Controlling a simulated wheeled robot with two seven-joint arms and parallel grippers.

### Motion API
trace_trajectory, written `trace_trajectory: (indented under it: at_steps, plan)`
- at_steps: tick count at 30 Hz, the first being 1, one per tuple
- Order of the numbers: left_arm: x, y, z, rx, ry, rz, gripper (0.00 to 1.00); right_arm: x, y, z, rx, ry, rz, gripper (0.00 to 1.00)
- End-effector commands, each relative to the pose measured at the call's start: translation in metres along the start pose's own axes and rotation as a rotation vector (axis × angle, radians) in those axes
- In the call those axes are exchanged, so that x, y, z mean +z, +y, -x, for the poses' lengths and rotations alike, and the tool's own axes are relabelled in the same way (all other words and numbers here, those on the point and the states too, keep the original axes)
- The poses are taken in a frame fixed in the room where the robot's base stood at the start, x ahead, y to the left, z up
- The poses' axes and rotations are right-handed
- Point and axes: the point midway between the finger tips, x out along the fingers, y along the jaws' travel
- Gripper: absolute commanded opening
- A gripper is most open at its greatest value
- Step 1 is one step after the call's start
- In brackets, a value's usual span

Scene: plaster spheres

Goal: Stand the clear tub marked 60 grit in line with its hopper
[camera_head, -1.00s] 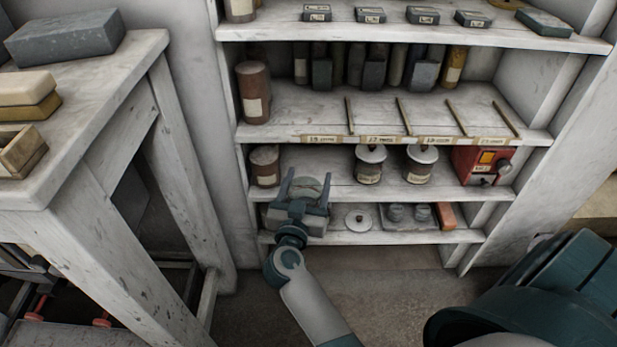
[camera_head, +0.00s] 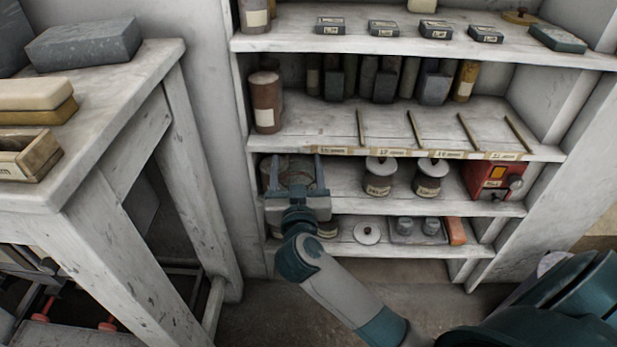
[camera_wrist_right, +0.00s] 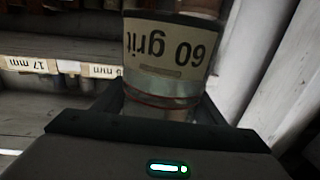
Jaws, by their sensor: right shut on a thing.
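My right gripper (camera_head: 293,168) is shut on the clear tub (camera_head: 298,179) and holds it at the left end of the shelf with the white-lidded jars. In the right wrist view the tub (camera_wrist_right: 165,85) is between the fingers, and its 60 grit label (camera_wrist_right: 170,45) reads upside down. In the head view the gripper hides much of the tub; I cannot tell whether it touches the shelf. No hopper can be clearly made out. My left gripper is not in view.
A brown container (camera_head: 267,170) is partly hidden behind the gripper. Right of it stand two white-lidded jars (camera_head: 379,178) (camera_head: 430,178) and a red box (camera_head: 492,180). The lower shelf holds a jar (camera_head: 328,229), a pale lid (camera_head: 367,234) and a tray (camera_head: 418,239). A bench (camera_head: 110,95) stands left.

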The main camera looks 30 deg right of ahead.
Motion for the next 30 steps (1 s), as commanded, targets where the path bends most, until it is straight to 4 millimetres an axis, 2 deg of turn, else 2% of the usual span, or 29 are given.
trace_trajectory:
  at_steps: [1, 7, 12, 18, 30]
  plan:
    - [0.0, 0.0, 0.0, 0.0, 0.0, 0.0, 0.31, -0.009, -0.005, 0.003, -0.039, 0.008, 0.004, 0.38]
    - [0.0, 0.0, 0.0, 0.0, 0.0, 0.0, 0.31, -0.027, -0.027, 0.023, -0.211, 0.007, 0.008, 0.38]
    - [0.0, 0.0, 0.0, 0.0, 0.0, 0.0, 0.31, -0.028, -0.039, 0.047, -0.348, 0.003, 0.008, 0.38]
    - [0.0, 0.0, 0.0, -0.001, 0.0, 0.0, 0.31, -0.022, -0.042, 0.066, -0.436, 0.001, 0.004, 0.38]
    - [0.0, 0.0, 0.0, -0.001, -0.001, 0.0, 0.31, -0.021, -0.043, 0.07, -0.455, 0.001, -0.001, 0.38]
